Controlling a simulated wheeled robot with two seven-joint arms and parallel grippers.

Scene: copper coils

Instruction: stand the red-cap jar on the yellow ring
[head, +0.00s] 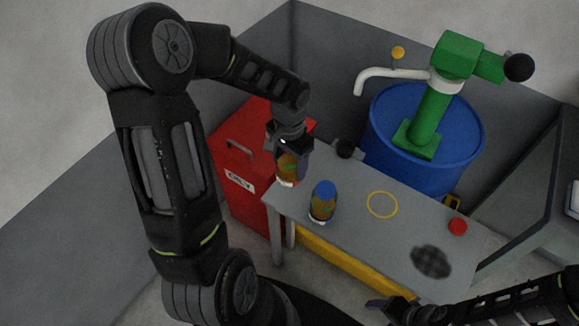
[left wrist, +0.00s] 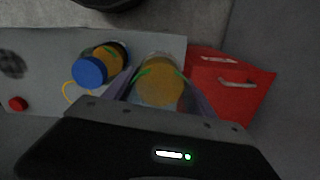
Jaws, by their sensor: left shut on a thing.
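My left gripper (head: 290,153) is shut on an amber jar (head: 288,168) with a green mark and a pale base, at the left end of the grey table. In the left wrist view this jar (left wrist: 158,82) sits between the fingers; I see no red cap on it. I cannot tell whether its base touches the table. The yellow ring (head: 382,205) lies bare on the table, to the right. A small red cap-like disc (head: 458,227) lies at the table's right end. My right gripper (head: 393,307) is low at the front; its fingers are unclear.
A blue-capped jar (head: 323,201) stands between the held jar and the ring. A dark round patch (head: 431,262) marks the table (head: 350,232). Behind stand a blue drum (head: 470,135) with a green pump (head: 432,115) and, left, a red cabinet (head: 235,165).

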